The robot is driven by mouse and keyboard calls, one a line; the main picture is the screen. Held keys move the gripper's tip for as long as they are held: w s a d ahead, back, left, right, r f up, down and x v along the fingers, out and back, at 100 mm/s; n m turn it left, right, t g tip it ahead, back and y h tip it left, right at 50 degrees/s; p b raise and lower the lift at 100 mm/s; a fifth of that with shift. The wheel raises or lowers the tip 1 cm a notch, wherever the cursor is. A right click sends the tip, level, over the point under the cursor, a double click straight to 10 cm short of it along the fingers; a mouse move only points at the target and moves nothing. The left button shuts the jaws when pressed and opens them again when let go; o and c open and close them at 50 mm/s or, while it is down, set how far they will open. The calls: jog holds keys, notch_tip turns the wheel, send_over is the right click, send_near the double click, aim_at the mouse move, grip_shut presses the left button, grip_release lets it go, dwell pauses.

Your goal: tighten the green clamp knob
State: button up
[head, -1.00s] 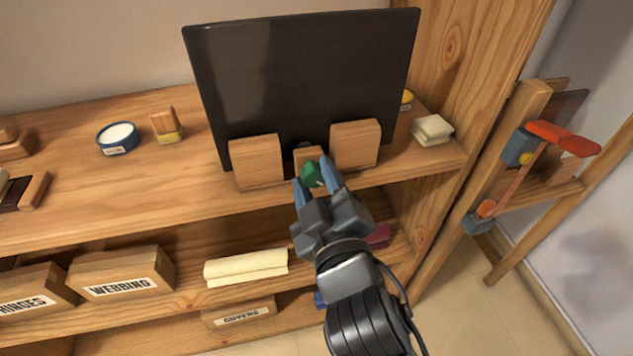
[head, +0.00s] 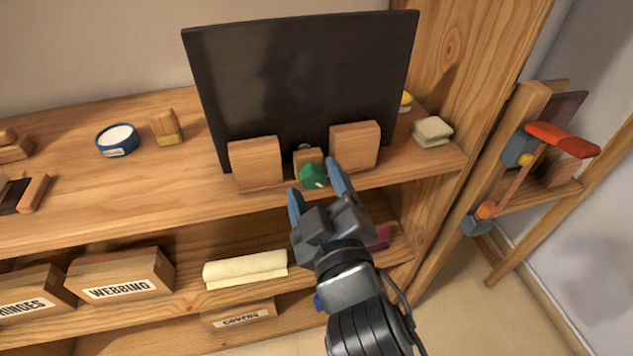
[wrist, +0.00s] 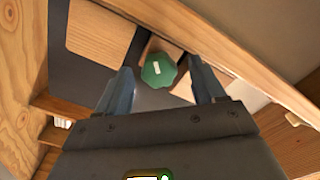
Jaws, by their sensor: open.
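The green clamp knob (head: 313,176) sits at the front of a small wooden block between two larger wooden blocks, at the shelf's front edge. A dark panel (head: 305,85) stands upright behind the blocks. In the wrist view the knob (wrist: 159,70) is many-sided with a white mark on its face. My gripper (head: 316,186) is open, its two blue fingers apart in front of the knob. In the wrist view the fingers (wrist: 164,88) lie to either side, with the knob just beyond and between their tips. I see no finger touching it.
The left wooden block (head: 256,163) and right wooden block (head: 355,147) flank the knob closely. A shelf upright (head: 480,70) stands to the right. The lower shelf holds a rolled cream cloth (head: 245,268) and a webbing box (head: 121,276). Free air lies in front of the shelf.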

jog(key=v, duration=0.7)
jog(key=shift+d+r, duration=0.1)
jog(key=s+d+f+m+g+h+p, duration=0.1)
jog(key=s+d+f+m, duration=0.1)
jog(key=s+d, duration=0.35)
jog(key=s+d+f+m+h+p, duration=0.1)
jog(key=s+d+f+m, duration=0.25)
jog(key=s, duration=0.35)
jog(key=s+d+r+m+h, duration=0.1)
jog(key=s+d+r+m, duration=0.1)
jog(key=s+d, duration=0.3)
jog(key=s+d+r+m+g+h+p, duration=0.1)
jog(key=s+d+r+m+h, duration=0.1)
jog(key=s+d, duration=0.4)
jog(key=s+r+m, duration=0.1)
jog(key=s, duration=0.4)
jog(key=shift+r+g, duration=0.25)
jog(key=shift+g, duration=0.05)
jog(key=shift+s+d+m, duration=0.15)
jog(key=shift+m, duration=0.1)
